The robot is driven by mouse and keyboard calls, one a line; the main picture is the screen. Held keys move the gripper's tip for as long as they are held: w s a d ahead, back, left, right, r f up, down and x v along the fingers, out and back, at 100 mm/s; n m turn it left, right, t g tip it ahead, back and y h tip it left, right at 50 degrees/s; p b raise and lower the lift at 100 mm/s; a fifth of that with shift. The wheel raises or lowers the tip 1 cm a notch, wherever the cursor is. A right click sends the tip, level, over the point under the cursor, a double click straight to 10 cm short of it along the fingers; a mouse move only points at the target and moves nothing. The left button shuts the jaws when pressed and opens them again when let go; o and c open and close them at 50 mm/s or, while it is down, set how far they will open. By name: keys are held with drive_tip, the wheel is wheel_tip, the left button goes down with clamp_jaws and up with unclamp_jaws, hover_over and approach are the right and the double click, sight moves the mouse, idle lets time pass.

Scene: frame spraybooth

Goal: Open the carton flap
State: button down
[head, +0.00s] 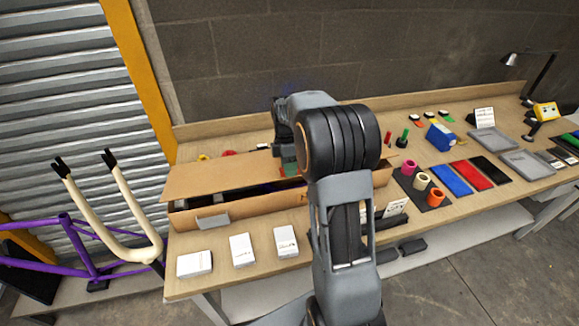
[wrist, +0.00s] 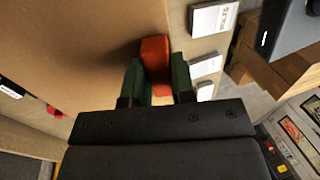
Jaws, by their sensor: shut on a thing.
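The long brown cardboard carton (head: 245,206) lies on the wooden bench. Its broad flap (head: 220,177) is tilted up, with a dark gap between it and the front wall, so part of the dark inside shows. The flap fills the left and top of the wrist view (wrist: 75,45). My gripper (wrist: 156,75) is shut on an orange-red tab (wrist: 155,57) at the flap's edge, one green finger on each side.
White boxes (head: 242,249) stand along the bench's front edge before the carton. To the right are coloured rolls (head: 422,181) on a dark mat and coloured sheets (head: 471,174). A cream fork (head: 125,222) and purple frame (head: 75,247) stand at left.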

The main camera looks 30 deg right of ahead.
drive_tip(key=shift+w+d+r+g+p, duration=0.15)
drive_tip(key=shift+r+p, duration=0.3)
drive_tip(key=shift+p, duration=0.45)
drive_tip(key=shift+w+a+r+g+p, duration=0.2)
drive_tip(key=shift+r+p, duration=0.25)
drive_tip(key=shift+p, duration=0.4)
drive_tip(key=shift+w+r+g+p, duration=0.15)
drive_tip(key=shift+r+g+p, duration=0.1)
drive_tip(key=shift+p, duration=0.55)
drive_tip(key=shift+d, duration=0.2)
drive_tip(key=shift+w+r+p, duration=0.15)
drive_tip(key=shift+r+p, duration=0.25)
drive_tip(key=shift+p, duration=0.35)
drive_tip(key=w+r+g+p, duration=0.1)
drive_tip(key=p, duration=0.1)
drive_tip(key=shift+d+r+y+p, duration=0.1)
drive_tip(key=shift+r+y+p, duration=0.05)
drive_tip(key=shift+y+p, duration=0.2)
